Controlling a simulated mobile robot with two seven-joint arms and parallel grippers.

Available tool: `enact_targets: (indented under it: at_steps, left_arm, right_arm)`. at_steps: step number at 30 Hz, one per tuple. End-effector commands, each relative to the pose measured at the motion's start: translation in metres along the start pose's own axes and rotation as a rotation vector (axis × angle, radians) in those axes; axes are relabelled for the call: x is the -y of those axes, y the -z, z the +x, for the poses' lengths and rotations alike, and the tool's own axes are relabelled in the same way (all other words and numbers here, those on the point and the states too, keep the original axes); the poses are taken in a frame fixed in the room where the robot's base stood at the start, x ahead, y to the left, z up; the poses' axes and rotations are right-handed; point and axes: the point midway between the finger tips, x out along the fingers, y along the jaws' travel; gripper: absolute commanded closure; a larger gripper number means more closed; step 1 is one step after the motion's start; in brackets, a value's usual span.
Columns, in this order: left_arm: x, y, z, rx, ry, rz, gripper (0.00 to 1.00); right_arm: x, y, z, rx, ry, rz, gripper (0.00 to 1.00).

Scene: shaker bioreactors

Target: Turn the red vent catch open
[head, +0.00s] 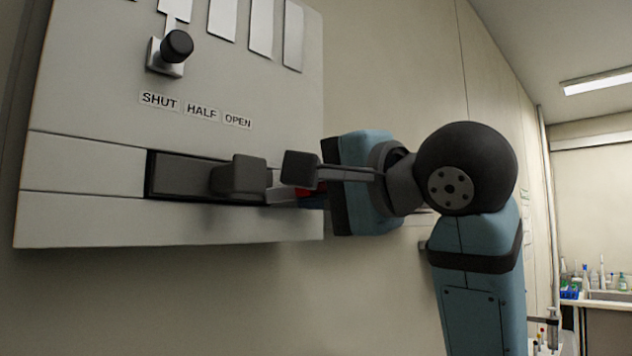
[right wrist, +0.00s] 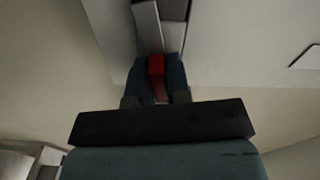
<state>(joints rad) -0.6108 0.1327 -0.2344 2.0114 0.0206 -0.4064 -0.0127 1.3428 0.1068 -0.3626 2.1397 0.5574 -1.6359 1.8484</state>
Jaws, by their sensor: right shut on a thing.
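The vent catch shows as a small red piece (head: 303,191) at the right end of the dark slot in the grey panel (head: 90,215). In the head view it is mostly hidden behind a finger of my right gripper (head: 306,180). In the right wrist view the red catch (right wrist: 156,68) sits between the two fingers of my right gripper (right wrist: 157,80), which is shut on it. A light grey bar (right wrist: 148,28) runs from the red piece towards the panel. My left gripper is not in view.
Labels SHUT (head: 159,101), HALF (head: 201,112) and OPEN (head: 238,121) are above the slot. A dark block (head: 240,175) stands out from the slot. A black knob (head: 177,46) sticks out above. A bench with bottles (head: 597,280) is far right.

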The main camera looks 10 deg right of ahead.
Motion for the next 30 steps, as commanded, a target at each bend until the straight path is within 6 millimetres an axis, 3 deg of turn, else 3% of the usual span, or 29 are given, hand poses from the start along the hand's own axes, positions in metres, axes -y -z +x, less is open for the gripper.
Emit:
enact_targets:
  at_steps: [17, 30]
  left_arm:
    - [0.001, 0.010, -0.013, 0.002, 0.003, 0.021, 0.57]
    - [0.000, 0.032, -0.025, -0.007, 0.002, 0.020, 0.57]
  right_arm:
    - [0.002, 0.001, 0.000, 0.000, -0.001, -0.546, 1.00]
    - [0.002, 0.001, 0.000, 0.000, -0.001, -0.962, 1.00]
